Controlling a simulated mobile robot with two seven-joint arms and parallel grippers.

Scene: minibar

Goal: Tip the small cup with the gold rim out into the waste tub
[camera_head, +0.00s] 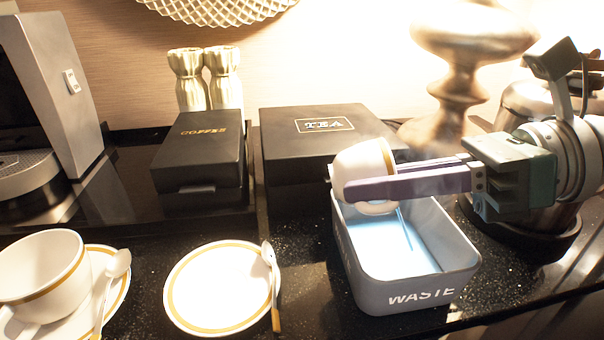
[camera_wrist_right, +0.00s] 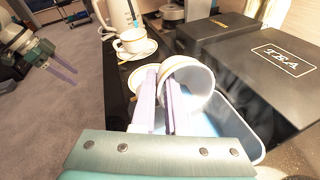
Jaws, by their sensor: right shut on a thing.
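The small white cup with the gold rim (camera_head: 361,166) is held in the air over the back of the grey waste tub (camera_head: 400,285). My right gripper (camera_head: 343,184) is shut on it, with a purple finger across its side. The cup lies tipped on its side, its mouth toward the right in the head view. In the right wrist view the cup (camera_wrist_right: 188,80) shows its pale inside, and the tub's rim (camera_wrist_right: 245,105) is below. A thin streak shows in the tub; I cannot tell what it is. My left gripper (camera_wrist_right: 62,70) is far off over the floor, its opening unclear.
A black tea box (camera_head: 310,122) stands right behind the tub, with a coffee box (camera_head: 203,140) to its left. An empty-looking saucer (camera_head: 210,290) with a spoon is left of the tub. A larger cup (camera_head: 40,270) stands on another saucer at far left.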

